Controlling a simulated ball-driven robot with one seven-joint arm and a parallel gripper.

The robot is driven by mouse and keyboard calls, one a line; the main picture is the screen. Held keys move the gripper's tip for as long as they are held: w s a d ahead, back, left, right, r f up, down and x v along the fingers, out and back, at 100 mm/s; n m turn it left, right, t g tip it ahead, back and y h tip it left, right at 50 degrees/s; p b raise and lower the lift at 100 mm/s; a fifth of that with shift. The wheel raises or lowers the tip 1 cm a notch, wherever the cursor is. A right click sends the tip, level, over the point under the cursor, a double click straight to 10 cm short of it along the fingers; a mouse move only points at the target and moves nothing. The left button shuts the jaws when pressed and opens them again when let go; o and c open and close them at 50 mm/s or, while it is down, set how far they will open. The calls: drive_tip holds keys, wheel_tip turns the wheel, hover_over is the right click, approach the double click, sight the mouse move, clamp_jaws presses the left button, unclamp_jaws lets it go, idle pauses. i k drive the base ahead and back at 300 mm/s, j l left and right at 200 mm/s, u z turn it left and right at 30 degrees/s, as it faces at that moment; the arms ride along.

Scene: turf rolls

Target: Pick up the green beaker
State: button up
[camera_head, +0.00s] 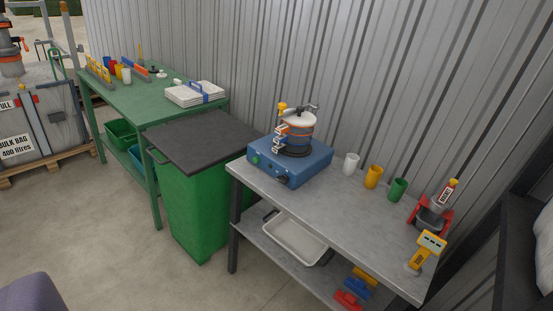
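The green beaker (397,189) stands upright on the grey metal bench (345,205) at right, near the corrugated wall. It is the rightmost of a row of three, with a yellow beaker (373,176) and a white beaker (351,163) to its left. Small gaps separate them. My gripper does not show in this view, so its place relative to the beaker cannot be seen.
Right of the green beaker stand a red-and-grey device (432,215) and a yellow instrument (428,250). A blue apparatus (290,160) with a pot occupies the bench's left end. A green bin (200,205) stands beside the bench. Open floor (110,240) lies front left.

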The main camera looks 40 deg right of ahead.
sight(399, 187)
drive_tip(key=i+z, duration=0.15)
drive_tip(key=i, duration=0.35)
drive_tip(key=i+j+z, duration=0.15)
drive_tip(key=i, duration=0.35)
drive_tip(key=i+l+z, duration=0.2)
drive_tip(key=i+z, duration=0.65)
drive_tip(key=z, duration=0.15)
drive_tip(key=i+j+z, duration=0.15)
drive_tip(key=i+z, duration=1.2)
drive_tip(key=k+j, duration=0.05)
drive_tip(key=k, duration=0.05)
